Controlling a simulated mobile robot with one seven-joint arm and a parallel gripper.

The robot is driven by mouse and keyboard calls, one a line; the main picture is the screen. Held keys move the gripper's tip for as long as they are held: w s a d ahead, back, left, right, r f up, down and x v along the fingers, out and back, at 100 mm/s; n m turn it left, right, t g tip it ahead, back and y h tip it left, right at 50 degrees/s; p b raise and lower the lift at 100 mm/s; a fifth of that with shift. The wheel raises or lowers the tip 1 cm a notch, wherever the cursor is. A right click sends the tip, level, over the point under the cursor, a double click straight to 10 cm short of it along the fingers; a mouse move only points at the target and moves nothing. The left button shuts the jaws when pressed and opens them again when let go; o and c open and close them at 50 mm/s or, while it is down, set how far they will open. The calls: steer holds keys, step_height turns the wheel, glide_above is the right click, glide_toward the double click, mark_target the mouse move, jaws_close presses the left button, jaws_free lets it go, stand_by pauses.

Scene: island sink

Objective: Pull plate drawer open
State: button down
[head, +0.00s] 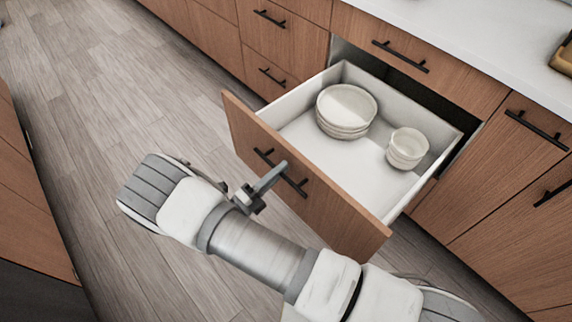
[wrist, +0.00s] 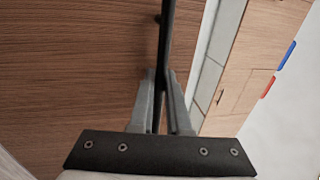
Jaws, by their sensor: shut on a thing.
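The plate drawer (head: 310,212) stands well out from the cabinet, with a wood front and white inner walls. A stack of white plates (head: 346,106) and a smaller stack of white bowls (head: 407,146) sit inside it. The drawer's black bar handle (head: 290,184) is on its front. My gripper (head: 281,168) is at this handle. In the wrist view my gripper (wrist: 164,78) has its two grey fingers on either side of the dark handle bar (wrist: 168,30), shut on it. The wood drawer front (wrist: 75,70) fills the left of that view.
Other closed drawers with black handles (head: 400,57) flank and sit above the open drawer. A white countertop (head: 470,35) runs above at the right. Wood-plank floor (head: 90,90) is clear at the left, with another wood cabinet (head: 22,190) at the left edge.

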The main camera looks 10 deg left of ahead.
steer(key=shift+s+a, duration=0.15)
steer(key=c, duration=1.2)
jaws_free()
steer(key=shift+o, duration=0.2)
steer(key=v, duration=1.7)
steer(key=shift+s+a+f, duration=0.1)
steer(key=shift+a, duration=0.05)
